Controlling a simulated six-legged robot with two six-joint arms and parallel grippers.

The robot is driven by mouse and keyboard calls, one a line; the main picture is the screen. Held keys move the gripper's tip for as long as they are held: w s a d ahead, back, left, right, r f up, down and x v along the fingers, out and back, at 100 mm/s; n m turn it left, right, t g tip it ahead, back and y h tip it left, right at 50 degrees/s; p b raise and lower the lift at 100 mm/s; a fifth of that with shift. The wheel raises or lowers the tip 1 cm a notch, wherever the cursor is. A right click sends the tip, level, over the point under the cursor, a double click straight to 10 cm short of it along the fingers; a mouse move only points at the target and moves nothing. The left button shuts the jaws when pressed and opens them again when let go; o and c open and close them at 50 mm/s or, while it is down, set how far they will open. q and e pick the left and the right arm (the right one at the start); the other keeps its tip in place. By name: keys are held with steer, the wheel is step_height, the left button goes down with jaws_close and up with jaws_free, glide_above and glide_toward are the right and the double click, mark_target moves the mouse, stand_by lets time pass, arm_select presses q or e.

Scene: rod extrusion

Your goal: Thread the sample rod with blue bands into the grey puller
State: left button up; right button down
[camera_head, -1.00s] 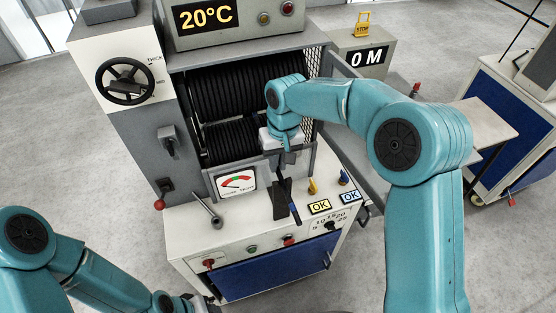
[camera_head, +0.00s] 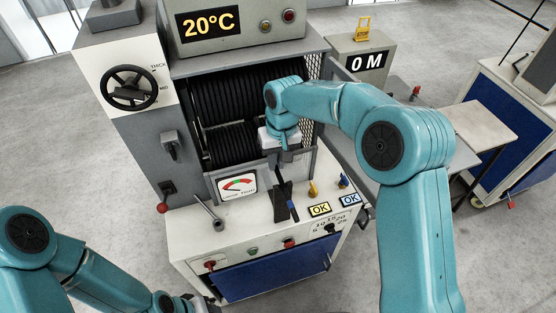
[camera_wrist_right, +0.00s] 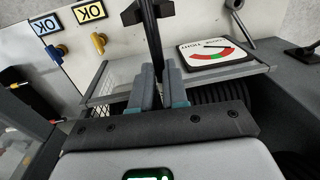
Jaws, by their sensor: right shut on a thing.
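My right gripper (camera_head: 281,168) is shut on the dark sample rod (camera_head: 286,187), in front of the machine's opening. In the right wrist view, the fingers (camera_wrist_right: 160,78) close around the dark rod (camera_wrist_right: 152,42), which reaches up toward the black stand (camera_wrist_right: 148,11). The grey machine (camera_head: 176,100) with black ribbed rolls appears to be the puller. I cannot tell whether the rod touches the stand. My left gripper (camera_head: 195,304) barely shows at the bottom edge.
A gauge (camera_head: 237,187), a grey lever (camera_head: 209,213), a yellow knob (camera_head: 312,188) and a blue knob (camera_head: 343,181) stand on the ledge (camera_head: 190,225). A mesh guard (camera_head: 312,66) closes in the right side. The grey floor in front is clear.

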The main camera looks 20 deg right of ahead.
steer(key=shift+w+p, duration=0.7)
steer(key=shift+w, duration=0.65)
steer(key=c, duration=1.1)
jaws_free()
steer(key=shift+s, duration=0.1)
